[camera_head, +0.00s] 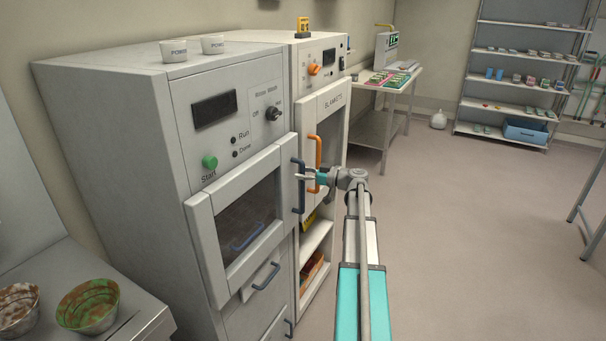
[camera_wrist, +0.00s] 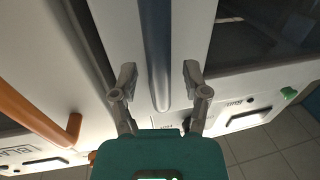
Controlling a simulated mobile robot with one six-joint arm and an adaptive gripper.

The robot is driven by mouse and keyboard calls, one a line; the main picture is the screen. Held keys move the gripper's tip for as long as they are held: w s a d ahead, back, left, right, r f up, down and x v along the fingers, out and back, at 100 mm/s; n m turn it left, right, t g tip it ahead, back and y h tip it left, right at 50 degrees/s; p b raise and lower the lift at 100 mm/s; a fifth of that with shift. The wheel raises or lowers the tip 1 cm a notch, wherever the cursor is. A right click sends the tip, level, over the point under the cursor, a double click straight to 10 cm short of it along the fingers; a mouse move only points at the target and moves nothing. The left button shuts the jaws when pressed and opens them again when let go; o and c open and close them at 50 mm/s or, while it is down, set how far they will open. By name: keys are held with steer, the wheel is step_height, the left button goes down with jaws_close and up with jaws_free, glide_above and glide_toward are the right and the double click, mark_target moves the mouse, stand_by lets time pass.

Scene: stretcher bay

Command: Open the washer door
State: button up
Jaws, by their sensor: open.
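The washer (camera_head: 115,130) is the grey cabinet on the left, with a green Start button and a dial. Its door (camera_head: 205,240) has a dark window and looks shut. A dark blue vertical handle (camera_head: 299,187) is on the door's right edge. My gripper (camera_head: 305,177) is at this handle. In the wrist view my gripper (camera_wrist: 159,74) is open, and the blue handle (camera_wrist: 156,50) runs between its two fingers, with gaps on both sides. How deep the handle sits between the fingers is unclear.
The blanket cabinet (camera_head: 318,80) with an orange handle (camera_head: 318,164) stands close beside the washer. A drawer handle (camera_head: 266,277) is below the door. Dirty bowls (camera_head: 88,305) are on the left counter (camera_head: 145,318). The floor (camera_head: 470,240) on the right is clear.

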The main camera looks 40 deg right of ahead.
jaws_close()
steer(key=shift+s+a, duration=0.1)
steer(key=shift+s, duration=0.05)
